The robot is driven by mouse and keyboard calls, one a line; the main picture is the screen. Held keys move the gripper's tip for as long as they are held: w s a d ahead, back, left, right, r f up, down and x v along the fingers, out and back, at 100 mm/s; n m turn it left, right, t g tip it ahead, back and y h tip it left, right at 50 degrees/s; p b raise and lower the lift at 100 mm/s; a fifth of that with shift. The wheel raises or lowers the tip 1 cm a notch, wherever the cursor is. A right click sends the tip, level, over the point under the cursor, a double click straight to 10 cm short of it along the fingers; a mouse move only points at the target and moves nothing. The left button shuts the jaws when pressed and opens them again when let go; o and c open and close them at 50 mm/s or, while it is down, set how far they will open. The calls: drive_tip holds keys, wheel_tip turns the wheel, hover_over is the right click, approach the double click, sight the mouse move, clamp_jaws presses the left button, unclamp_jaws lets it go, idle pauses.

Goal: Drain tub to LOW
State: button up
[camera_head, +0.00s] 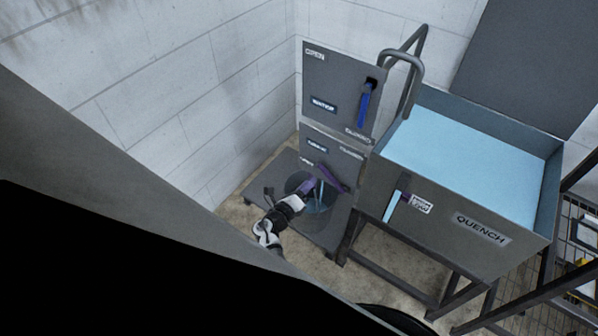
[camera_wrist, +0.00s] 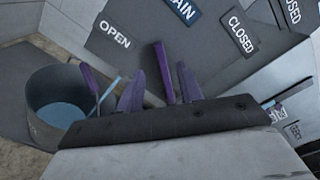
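The grey tub marked QUENCH (camera_head: 480,228) holds pale blue water (camera_head: 460,160) with its surface below the rim. A slanted gauge (camera_head: 396,200) on its front shows a pale blue strip with a dark top; its small label is unreadable. A thin blue stream (camera_head: 322,196) shows above the bucket (camera_wrist: 41,124), which holds water.
Above the drain panel, another panel (camera_head: 325,75) has a blue lever (camera_head: 364,103) hanging near CLOSED. A bent grey pipe (camera_head: 408,65) arches over the tub's edge. Dark legs and rails (camera_head: 410,285) stand under the tub. White block walls (camera_head: 190,90) close the left side.

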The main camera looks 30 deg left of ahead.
drive_tip(key=shift+s+a, duration=0.1)
drive_tip(key=shift+s, duration=2.15)
idle(5.8)
